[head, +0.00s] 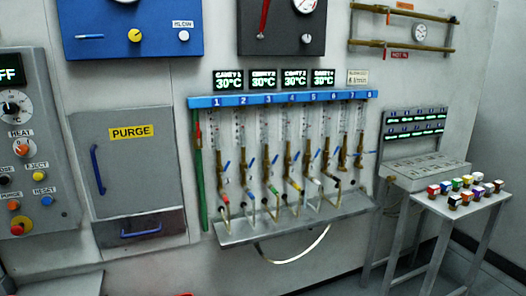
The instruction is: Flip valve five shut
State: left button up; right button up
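A blue header rail (282,99) on the wall carries the numbers 1 to 8 above a row of clear tubes with brass valves. The number 5 label (313,97) is right of the middle. Below it, the fifth brass valve (307,160) has a small blue lever (317,154) that looks tilted, not level. Most neighbouring levers look slanted too, while the one at the far right end looks nearly level. The levers are too small to tell their exact settings. Neither of my grippers is in view.
A grey shelf (240,238) juts out under the valves, with a pale hose (300,257) looping below. A green tube (200,180) stands at the left. A small table (455,210) with coloured blocks stands at the right. A PURGE cabinet (130,165) is at the left.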

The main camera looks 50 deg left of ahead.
aim_at(319, 150)
jog(key=i+j+u, duration=0.15)
jog(key=u, duration=0.25)
jog(key=i+j+u, duration=0.1)
jog(key=i+u, duration=0.5)
jog(key=u, duration=0.2)
jog(key=i+l+u, duration=0.1)
jog(key=i, duration=0.4)
jog(key=i+l+u, duration=0.1)
jog(key=i, duration=0.4)
jog(key=l, duration=0.1)
